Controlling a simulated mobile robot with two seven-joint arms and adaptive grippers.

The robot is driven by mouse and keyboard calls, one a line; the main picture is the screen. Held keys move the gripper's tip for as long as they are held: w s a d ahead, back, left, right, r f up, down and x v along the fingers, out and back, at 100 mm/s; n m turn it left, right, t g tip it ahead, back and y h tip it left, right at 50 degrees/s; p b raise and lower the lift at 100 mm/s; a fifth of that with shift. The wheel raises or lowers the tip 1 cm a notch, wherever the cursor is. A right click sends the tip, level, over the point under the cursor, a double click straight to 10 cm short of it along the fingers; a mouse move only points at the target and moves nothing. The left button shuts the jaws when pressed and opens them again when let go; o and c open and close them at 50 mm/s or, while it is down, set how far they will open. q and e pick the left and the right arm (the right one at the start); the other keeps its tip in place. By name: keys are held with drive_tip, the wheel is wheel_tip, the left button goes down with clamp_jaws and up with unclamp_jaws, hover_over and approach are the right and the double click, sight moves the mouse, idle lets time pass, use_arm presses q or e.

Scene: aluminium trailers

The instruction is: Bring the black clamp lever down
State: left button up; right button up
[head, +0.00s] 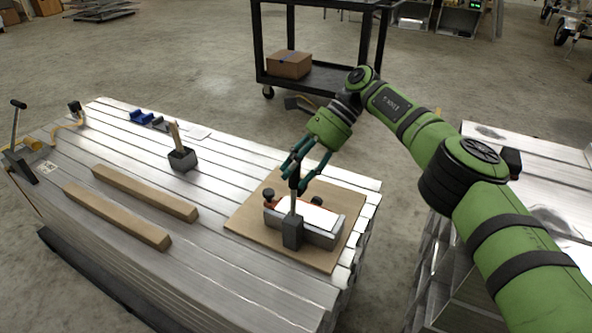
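The black clamp lever (294,180) stands upright, with a black grip on top of a pale metal bar that rises from a dark block (292,233). This block is at the front of a clamp fixture on a brown board (252,225). A light sheet or plate (311,216) lies on the fixture. My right gripper (295,179) reaches down from the upper right. Its teal fingers are spread to either side of the lever's black grip; I cannot tell whether they touch it. My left gripper is not in view.
The board sits at the right end of a slatted aluminium trailer bed (215,255). Two wooden bars (115,215) and a dark block with an upright wooden piece (182,158) lie to the left. A black cart (325,78) with a cardboard box stands behind.

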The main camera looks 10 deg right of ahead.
drive_tip(key=shift+f, duration=0.1)
wheel_tip(320, 180, up, 10)
drive_tip(key=shift+s+r, duration=0.1)
idle(0.7)
drive_tip(key=shift+c, duration=0.4)
